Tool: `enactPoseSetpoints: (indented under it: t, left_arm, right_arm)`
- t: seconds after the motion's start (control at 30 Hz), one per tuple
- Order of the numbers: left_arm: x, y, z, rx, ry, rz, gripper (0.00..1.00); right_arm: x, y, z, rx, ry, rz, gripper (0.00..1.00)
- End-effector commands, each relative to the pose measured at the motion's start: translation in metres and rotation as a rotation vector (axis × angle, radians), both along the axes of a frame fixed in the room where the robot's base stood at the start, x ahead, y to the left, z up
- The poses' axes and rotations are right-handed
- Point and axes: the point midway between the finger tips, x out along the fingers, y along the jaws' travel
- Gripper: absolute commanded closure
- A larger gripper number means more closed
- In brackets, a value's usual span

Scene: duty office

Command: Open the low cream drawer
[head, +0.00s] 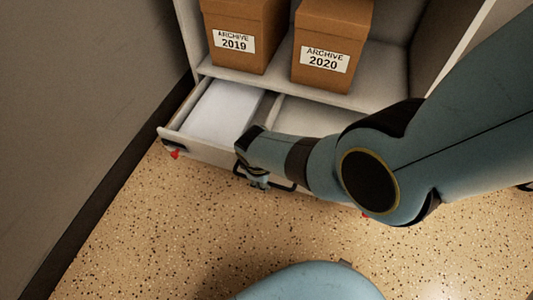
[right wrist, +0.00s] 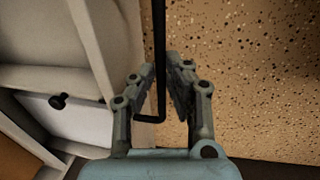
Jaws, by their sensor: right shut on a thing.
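The low cream drawer (head: 205,152) stands part-way out of the bottom of a cream cabinet in the head view. A white block like a paper stack (head: 222,110) lies in its left part; the right part looks empty where I can see it. My right gripper (head: 258,180) is at the drawer front, shut on its black bar handle (head: 284,184). In the right wrist view the handle (right wrist: 160,40) runs between the two fingers of the gripper (right wrist: 157,80). My right arm hides part of the drawer's right side. My left gripper is not in view.
Two brown archive boxes, labelled 2019 (head: 237,35) and 2020 (head: 330,45), stand on the shelf (head: 280,78) above the drawer. A grey wall (head: 80,90) with a dark skirting is on the left. The speckled floor (head: 150,220) before the drawer is clear.

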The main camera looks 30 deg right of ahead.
Motion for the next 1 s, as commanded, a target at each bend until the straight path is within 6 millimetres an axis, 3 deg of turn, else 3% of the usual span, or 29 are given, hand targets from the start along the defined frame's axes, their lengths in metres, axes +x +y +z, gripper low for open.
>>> enactPoseSetpoints:
  t: [0.43, 0.47, 0.63, 1.0]
  left_arm:
    - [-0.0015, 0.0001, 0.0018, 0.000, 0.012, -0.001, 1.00]
    - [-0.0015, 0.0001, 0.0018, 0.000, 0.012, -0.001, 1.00]
    - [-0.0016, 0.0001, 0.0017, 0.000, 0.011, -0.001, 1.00]
    - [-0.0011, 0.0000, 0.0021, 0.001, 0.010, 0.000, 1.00]
  right_arm:
    - [-0.0034, 0.0028, -0.0007, 0.000, 0.001, 0.000, 1.00]
    - [-0.0034, 0.0027, -0.0007, 0.000, 0.001, 0.000, 0.87]
    - [-0.0029, 0.0026, -0.0004, 0.000, 0.001, 0.000, 0.66]
    - [-0.0021, 0.0024, 0.0000, 0.000, 0.000, 0.000, 0.66]
